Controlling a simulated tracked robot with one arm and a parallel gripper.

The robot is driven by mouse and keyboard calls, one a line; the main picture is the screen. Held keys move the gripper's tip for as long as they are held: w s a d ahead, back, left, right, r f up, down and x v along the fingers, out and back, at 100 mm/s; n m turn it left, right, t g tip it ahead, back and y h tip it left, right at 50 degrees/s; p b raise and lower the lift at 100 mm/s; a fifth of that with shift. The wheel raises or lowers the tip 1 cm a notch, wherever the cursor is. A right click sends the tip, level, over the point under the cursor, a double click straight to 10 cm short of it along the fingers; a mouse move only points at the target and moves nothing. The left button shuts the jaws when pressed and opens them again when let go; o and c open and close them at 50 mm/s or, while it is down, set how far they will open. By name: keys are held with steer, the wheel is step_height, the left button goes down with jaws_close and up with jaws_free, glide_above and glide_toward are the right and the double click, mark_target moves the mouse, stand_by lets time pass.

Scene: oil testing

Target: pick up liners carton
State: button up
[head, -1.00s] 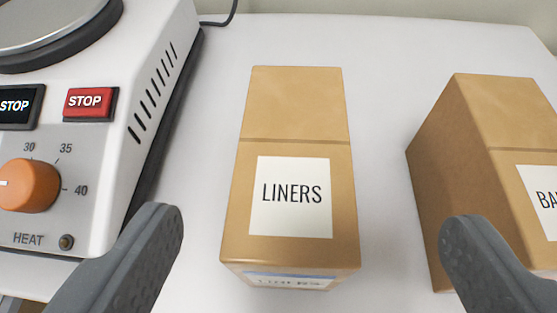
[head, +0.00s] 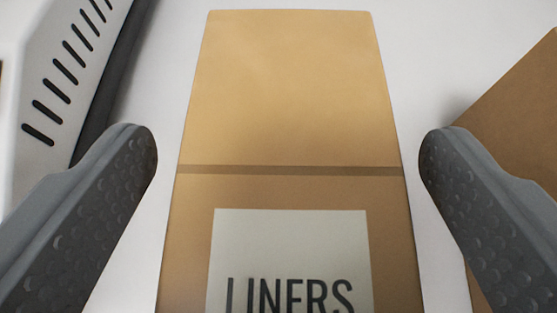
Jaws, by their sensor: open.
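The liners carton (head: 290,110) is a tan cardboard box with a darker seam across its top and a white label reading LINERS. It fills the middle of the head view, and its near end is cut off by the bottom edge. My gripper (head: 288,150) is open, with one grey, bumpy finger on each side of the carton. A gap shows between each fingertip and the carton's sides. The carton's lower sides are hidden from this view.
A white appliance with dark vent slots (head: 50,65) stands close beyond the left finger. Another brown carton (head: 520,110) stands at the right, partly behind the right finger. Narrow strips of white table (head: 420,50) show on both sides of the liners carton.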

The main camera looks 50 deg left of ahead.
steer(key=shift+w+a+f, duration=0.25)
steer(key=shift+w+a, duration=0.15)
steer(key=c, duration=1.1)
